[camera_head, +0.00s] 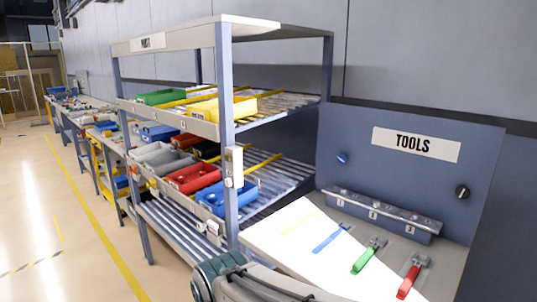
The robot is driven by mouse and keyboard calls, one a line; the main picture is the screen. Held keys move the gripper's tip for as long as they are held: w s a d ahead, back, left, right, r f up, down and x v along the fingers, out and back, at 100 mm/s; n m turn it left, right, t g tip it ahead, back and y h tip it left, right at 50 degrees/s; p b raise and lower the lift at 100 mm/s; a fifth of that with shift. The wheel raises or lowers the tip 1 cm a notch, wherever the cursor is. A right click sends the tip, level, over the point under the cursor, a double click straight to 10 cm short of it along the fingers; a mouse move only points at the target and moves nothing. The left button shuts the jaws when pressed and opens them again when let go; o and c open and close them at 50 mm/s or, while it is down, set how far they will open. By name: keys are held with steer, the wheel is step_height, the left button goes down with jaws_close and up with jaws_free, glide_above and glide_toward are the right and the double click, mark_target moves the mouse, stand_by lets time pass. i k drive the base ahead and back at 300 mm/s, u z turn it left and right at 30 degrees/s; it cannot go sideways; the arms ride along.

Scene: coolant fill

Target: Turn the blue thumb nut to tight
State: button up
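A small blue knob (342,158) sits on the left part of the upright grey-blue panel (395,185) marked TOOLS. It may be the blue thumb nut, but it is too small to tell its shape or how tight it is. Part of my arm (262,286) shows at the bottom edge, below and left of the panel. My gripper is not in view.
A black knob (462,192) is on the panel's right side. A numbered metal rail (382,215) runs along its foot. Green (369,255) and red (409,278) handled tools lie on the bench. A rack (225,125) with several bins stands left; floor is free further left.

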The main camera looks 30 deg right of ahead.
mark_target(341, 159)
steer(key=z, duration=0.3)
steer(key=i, duration=0.85)
steer(key=z, duration=1.2)
steer(key=i, duration=0.45)
steer(key=z, duration=0.5)
